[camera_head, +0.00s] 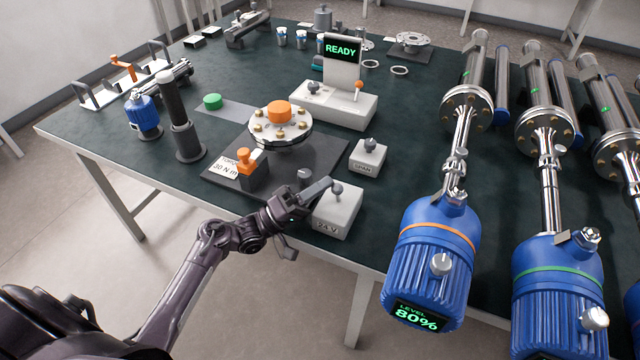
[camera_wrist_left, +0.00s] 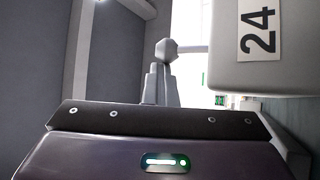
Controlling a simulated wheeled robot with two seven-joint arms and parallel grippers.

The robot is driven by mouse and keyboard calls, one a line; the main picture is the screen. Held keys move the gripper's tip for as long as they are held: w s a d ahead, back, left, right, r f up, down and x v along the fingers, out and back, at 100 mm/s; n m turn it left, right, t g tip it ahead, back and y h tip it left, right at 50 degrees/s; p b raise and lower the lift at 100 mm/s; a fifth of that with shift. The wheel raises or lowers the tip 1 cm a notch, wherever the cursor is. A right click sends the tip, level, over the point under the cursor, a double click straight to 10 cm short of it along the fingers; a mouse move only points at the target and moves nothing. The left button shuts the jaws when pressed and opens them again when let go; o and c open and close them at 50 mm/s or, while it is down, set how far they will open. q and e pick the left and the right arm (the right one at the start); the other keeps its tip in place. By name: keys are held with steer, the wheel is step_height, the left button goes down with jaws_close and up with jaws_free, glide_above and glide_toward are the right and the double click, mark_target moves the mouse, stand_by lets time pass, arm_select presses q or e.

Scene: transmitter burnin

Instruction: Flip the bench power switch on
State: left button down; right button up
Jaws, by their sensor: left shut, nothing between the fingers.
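The bench power switch is a pale box (camera_head: 336,216) labelled 24 V at the front edge of the dark bench. Its grey knobbed lever (camera_head: 337,189) stands on top. My left gripper (camera_head: 325,185) is shut and empty, its fingertips right beside the lever knob. In the left wrist view the shut grey fingers (camera_wrist_left: 160,85) point at a faceted knob (camera_wrist_left: 166,49), and the box (camera_wrist_left: 285,72) with its 24 label is at the upper right. I cannot tell whether fingertips and knob touch. My right gripper is out of view.
A SPAN box (camera_head: 368,157) with a similar knob stands just behind. A torque block with an orange knob (camera_head: 245,160) and a bolted flange (camera_head: 281,126) sit to the left. Blue transmitters (camera_head: 433,265) crowd the right. A READY display (camera_head: 341,51) stands at the back.

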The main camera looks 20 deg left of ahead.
arm_select(q)
steer(key=shift+d+f, duration=0.15)
steer(key=shift+d, duration=0.15)
step_height(320, 180, up, 20)
steer(key=p, duration=0.2)
steer(key=shift+a+f, duration=0.15)
stand_by(0.5)
